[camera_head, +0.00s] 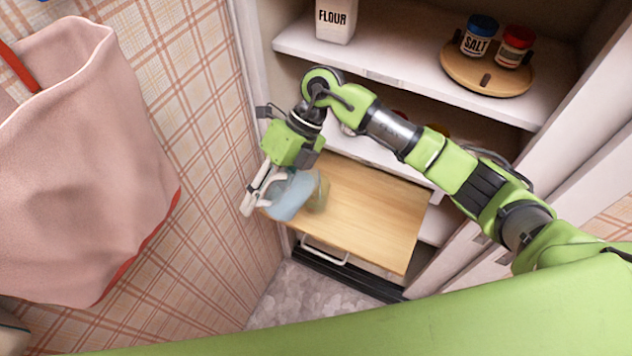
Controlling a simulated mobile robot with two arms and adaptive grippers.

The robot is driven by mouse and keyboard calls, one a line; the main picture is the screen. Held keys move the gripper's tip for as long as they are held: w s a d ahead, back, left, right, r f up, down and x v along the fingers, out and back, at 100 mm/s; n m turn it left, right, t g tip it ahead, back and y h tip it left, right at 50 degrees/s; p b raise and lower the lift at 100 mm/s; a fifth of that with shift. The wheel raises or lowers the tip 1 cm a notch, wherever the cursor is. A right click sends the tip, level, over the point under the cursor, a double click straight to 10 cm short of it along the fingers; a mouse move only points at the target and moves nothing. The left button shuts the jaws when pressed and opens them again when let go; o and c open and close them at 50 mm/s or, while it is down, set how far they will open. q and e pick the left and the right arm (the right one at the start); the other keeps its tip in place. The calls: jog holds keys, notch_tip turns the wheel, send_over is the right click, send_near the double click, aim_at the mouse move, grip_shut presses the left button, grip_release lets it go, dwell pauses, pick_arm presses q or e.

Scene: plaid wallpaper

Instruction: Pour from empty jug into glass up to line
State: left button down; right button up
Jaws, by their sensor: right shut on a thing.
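My right gripper (262,190) reaches down from the green right arm and is shut on a pale blue, see-through jug (292,196). The jug is tilted, over the left end of a pull-out wooden board (375,207). A greenish-yellow see-through vessel (319,194), which may be the glass, stands just right of the jug, partly hidden by it. I cannot tell whether the two touch. No fill line or liquid level can be made out. My left gripper is not in view.
Above the board, shelves hold a flour canister (336,20), a salt jar (479,36) and a red-labelled jar (515,46) on a round wooden tray (463,75). A pink bag (90,160) hangs at left. The board's right half is clear.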

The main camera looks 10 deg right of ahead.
jog(key=shift+w+d+r+y, duration=0.1)
jog(key=shift+r+y, duration=0.2)
jog(key=shift+r, duration=0.15)
jog(key=shift+d+r+g+y+b, duration=0.15)
jog(key=shift+g+y+b, duration=0.15)
jog(key=shift+b, duration=0.05)
dwell(1.4)
jog(key=shift+a+r+p, duration=0.2)
jog(key=shift+r+p, duration=0.1)
jog(key=shift+p, duration=0.5)
jog(key=shift+s+a+f+t+h+b, duration=0.15)
jog(key=shift+f+t+h+b, duration=0.1)
jog(key=shift+f+h, duration=0.3)
jog(key=shift+s+a+f+t+h+b, duration=0.1)
jog(key=shift+f+t+h+b, duration=0.2)
jog(key=shift+f, duration=0.35)
jog(key=s+a+f+t+h+b, duration=0.1)
jog(key=a+f+t+h+b, duration=0.1)
jog(key=f, duration=0.3)
jog(key=s+a+f+t+h+b, duration=0.1)
jog(key=a+f+h+b, duration=0.1)
jog(key=f+h+b, duration=0.2)
jog(key=shift+f+t+h, duration=0.35)
jog(key=shift+f, duration=0.95)
